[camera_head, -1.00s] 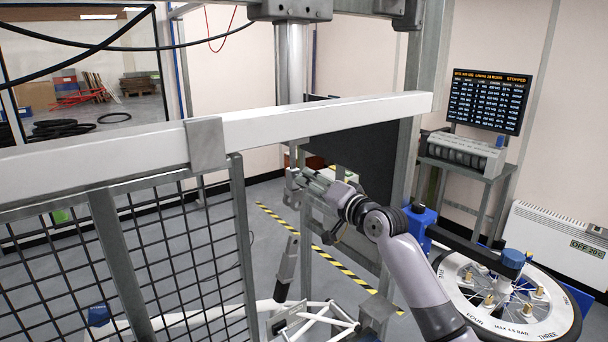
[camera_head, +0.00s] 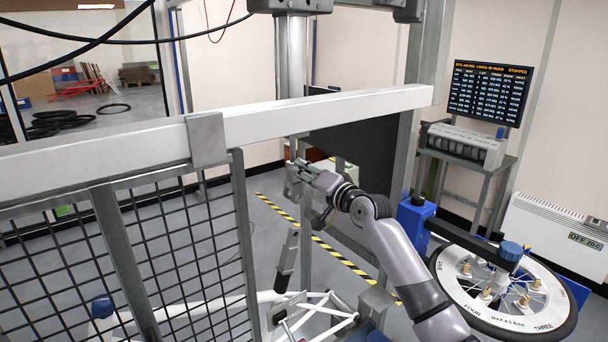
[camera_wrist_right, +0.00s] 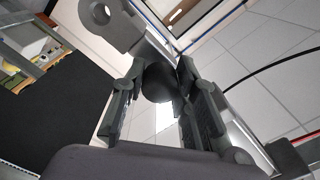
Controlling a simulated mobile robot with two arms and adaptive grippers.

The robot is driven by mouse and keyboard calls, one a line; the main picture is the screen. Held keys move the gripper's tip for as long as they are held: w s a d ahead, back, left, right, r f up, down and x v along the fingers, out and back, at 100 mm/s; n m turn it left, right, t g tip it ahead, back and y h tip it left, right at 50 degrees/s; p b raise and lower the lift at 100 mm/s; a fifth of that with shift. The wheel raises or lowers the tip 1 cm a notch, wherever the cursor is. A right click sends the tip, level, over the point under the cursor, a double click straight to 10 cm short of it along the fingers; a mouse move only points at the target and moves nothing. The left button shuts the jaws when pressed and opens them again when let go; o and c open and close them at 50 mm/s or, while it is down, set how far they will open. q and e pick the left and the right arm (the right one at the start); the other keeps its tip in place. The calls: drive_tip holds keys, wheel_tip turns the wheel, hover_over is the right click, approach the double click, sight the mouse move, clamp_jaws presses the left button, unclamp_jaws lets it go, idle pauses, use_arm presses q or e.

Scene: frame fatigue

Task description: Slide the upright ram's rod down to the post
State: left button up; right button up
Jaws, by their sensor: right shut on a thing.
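The upright ram (camera_head: 291,60) is a grey vertical cylinder at the top middle of the head view. It passes behind a long white beam, which hides its middle. My right gripper (camera_head: 293,178) is below the beam, at the lower end of the ram. In the right wrist view its fingers (camera_wrist_right: 160,98) are closed around a dark rounded part (camera_wrist_right: 160,78), apparently on the ram's rod end. A grey lug with a hole (camera_wrist_right: 98,14) shows beside it. The post (camera_head: 287,255), grey above and black below, stands tilted beneath the gripper, with a gap between. My left gripper is not in view.
The white beam (camera_head: 330,108) crosses in front of the ram. A mesh guard (camera_head: 190,255) fills the lower left. A white tubular frame (camera_head: 325,305) is under the post. A labelled wheel (camera_head: 455,300) on a stand is at the right.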

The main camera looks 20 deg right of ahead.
clamp_jaws()
wheel_tip(320, 180, down, 14)
drive_tip(key=b, duration=0.9)
drive_tip(key=shift+o, duration=2.2)
unclamp_jaws()
drive_tip(key=shift+o, duration=0.5)
drive_tip(key=shift+s+r, duration=0.1)
drive_tip(key=shift+s, duration=0.05)
